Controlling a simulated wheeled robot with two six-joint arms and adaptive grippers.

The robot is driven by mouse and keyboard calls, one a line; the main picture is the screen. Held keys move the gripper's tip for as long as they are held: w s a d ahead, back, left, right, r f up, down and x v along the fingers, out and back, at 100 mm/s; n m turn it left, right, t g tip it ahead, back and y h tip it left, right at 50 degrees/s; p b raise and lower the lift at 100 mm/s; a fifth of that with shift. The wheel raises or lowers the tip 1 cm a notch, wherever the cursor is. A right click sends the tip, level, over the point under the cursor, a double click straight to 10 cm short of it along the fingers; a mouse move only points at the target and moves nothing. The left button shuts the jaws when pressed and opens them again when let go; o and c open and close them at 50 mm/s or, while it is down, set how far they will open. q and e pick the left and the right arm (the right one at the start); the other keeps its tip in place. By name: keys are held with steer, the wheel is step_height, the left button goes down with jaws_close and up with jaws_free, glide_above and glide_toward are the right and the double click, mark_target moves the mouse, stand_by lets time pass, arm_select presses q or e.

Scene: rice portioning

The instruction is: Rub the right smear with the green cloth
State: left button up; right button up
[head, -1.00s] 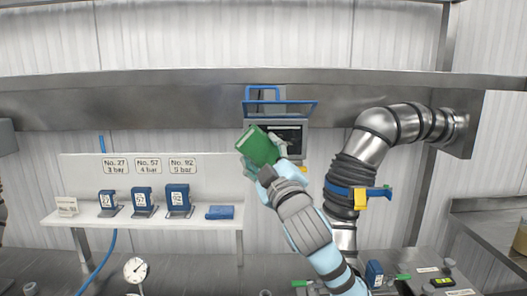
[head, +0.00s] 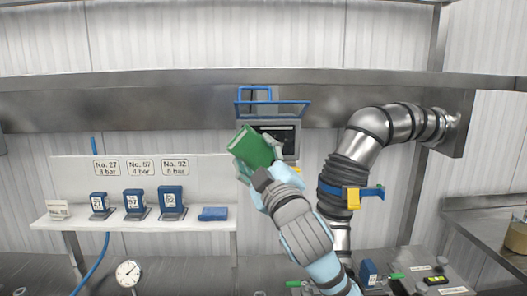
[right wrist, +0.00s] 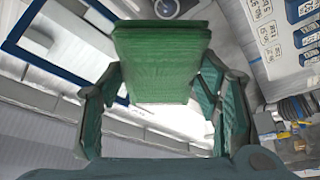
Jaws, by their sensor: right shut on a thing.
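The green cloth (head: 251,147) is a folded block held in my right gripper (head: 262,160), raised in front of the wall screen in the head view. In the right wrist view the cloth (right wrist: 163,62) sits between the two fingers of my right gripper (right wrist: 160,100), which are shut on it. The screen (head: 284,135) hangs below the steel shelf and is partly hidden by the gripper and cloth. I cannot make out any smear in these frames. My left gripper is not in view.
A white shelf (head: 140,222) on the left carries several blue numbered blocks and a folded blue cloth (head: 213,214). A steel duct (head: 385,125) stands right of my arm. A blue frame (head: 272,106) juts out above the screen. A gauge (head: 128,272) stands at lower left.

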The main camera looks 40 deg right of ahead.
mark_target(257, 150)
steer(key=b, duration=0.3)
steer(key=w+d+b, duration=0.1)
steer(key=b, duration=0.2)
steer(key=shift+d+f+b, duration=0.3)
steer(key=shift+f+b, duration=0.05)
steer(key=shift+f, duration=0.05)
steer(key=w+d+p, duration=0.1)
steer(key=w+d, duration=0.3)
steer(key=w, duration=0.2)
steer(key=shift+w+d, duration=0.15)
steer(key=shift+w, duration=0.1)
